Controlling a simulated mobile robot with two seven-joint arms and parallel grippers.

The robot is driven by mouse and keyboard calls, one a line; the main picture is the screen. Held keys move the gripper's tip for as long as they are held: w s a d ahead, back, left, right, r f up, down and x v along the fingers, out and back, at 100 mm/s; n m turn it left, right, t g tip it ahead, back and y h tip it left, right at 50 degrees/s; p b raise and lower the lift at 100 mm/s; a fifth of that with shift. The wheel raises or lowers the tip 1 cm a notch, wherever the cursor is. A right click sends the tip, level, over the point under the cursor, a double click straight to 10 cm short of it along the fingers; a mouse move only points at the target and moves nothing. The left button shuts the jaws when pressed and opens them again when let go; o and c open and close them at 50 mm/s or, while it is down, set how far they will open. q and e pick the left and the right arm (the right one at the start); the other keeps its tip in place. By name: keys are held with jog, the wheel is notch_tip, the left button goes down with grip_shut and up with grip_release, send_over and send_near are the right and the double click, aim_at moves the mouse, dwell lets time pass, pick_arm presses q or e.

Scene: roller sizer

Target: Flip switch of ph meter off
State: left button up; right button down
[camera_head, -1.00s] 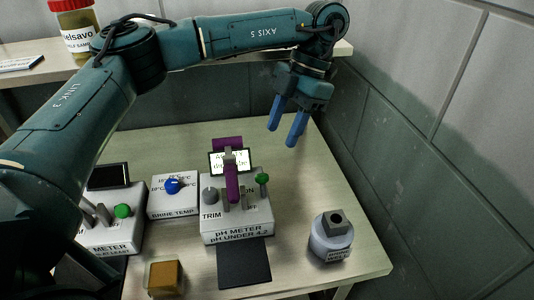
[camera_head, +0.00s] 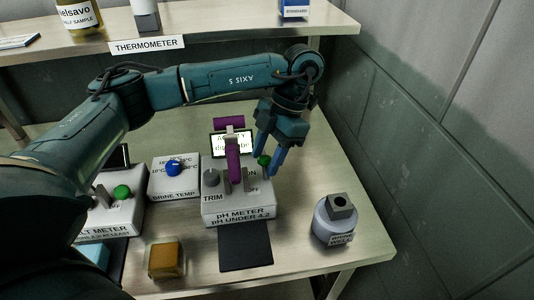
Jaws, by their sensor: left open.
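The pH meter (camera_head: 237,216) is a white box on the table, labelled "PH METER, PH UNDER 4.2", with a lit display (camera_head: 231,143) behind it. A grey trim knob (camera_head: 211,178) is at its left. My right gripper is not in view.
A brine temp box (camera_head: 174,187) with a blue knob and a salt meter (camera_head: 109,216) stand to the left. A black pad (camera_head: 245,247), an amber block (camera_head: 166,260) and a round brine container (camera_head: 334,221) are near the front. A shelf (camera_head: 215,22) runs behind.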

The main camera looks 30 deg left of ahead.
pick_arm(q)
jog(key=shift+c, duration=0.4)
jog(key=c, duration=0.9)
